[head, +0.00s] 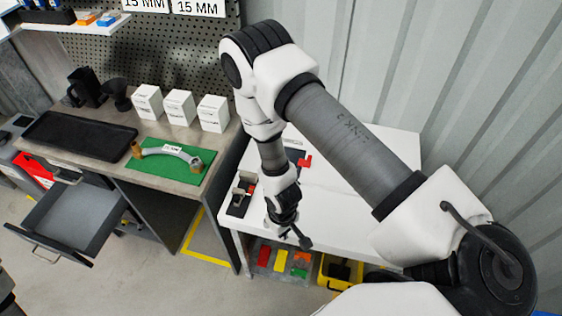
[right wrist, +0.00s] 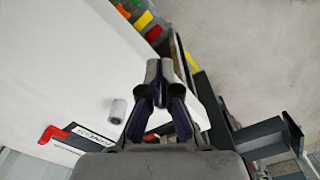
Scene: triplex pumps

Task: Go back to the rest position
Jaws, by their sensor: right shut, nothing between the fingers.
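My right arm reaches in from the right in the head view and bends down over the white table. My right gripper (head: 301,240) hangs at the front edge of that table (head: 355,195), pointing down and toward the floor side. In the right wrist view its fingertips (right wrist: 166,68) are together and empty. A dark fixture with a red handle (right wrist: 53,134) lies on the table beside the gripper, and a small grey cylinder (right wrist: 117,110) is on the white tabletop. My left gripper is not in view.
A workbench at the left holds a green mat (head: 150,174) with a curved pipe (head: 167,152), white boxes (head: 179,108) and a black tray (head: 40,142). An open drawer (head: 66,215) juts out below. The floor between is clear.

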